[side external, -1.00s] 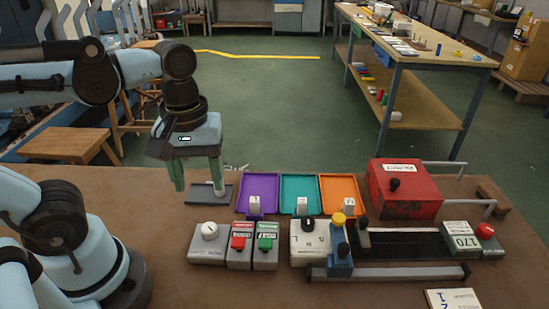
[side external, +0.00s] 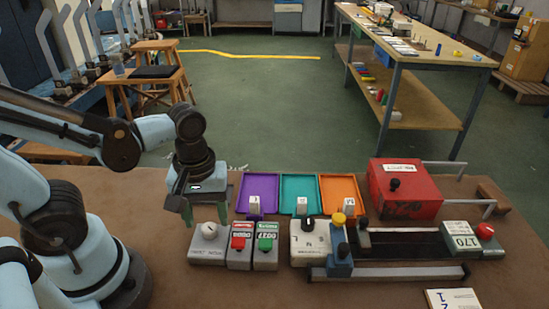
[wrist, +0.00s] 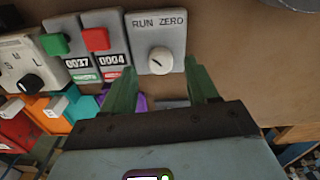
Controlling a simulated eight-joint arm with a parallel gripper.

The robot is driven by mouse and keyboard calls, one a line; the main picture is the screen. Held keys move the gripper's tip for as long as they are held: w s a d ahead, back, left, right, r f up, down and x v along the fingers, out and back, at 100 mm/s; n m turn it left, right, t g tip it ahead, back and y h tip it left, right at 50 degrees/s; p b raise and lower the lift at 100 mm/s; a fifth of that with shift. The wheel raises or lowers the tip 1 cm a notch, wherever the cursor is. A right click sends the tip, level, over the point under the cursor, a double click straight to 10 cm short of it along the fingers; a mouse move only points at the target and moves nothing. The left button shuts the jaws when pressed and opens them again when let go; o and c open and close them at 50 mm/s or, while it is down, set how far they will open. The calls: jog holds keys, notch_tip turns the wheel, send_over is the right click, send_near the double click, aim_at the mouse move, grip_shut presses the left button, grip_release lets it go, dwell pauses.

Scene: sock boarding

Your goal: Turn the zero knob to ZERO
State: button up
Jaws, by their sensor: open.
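The zero knob (side external: 209,230) is a round white knob on a grey box (side external: 205,256) at the left of the row of devices. In the wrist view the knob (wrist: 160,60) sits below the printed words RUN and ZERO on its grey plate (wrist: 166,27). Its dark pointer mark is small, and I cannot tell exactly which word it points at. My gripper (side external: 205,221) is open, with its green fingers just above and behind the knob box. In the wrist view the fingers (wrist: 162,80) are spread either side of the knob, apart from it, with nothing between them.
Two counter boxes with a red button (side external: 238,243) and a green button (side external: 265,244) stand close to the right of the knob box. Purple (side external: 244,207), teal (side external: 285,208) and orange (side external: 325,208) trays lie behind. A black-knobbed box (side external: 298,258) stands further right.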

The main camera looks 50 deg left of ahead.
aim_at(209, 230)
jog(key=shift+f, duration=1.4)
jog(key=shift+c, duration=0.2)
jog(key=c, duration=1)
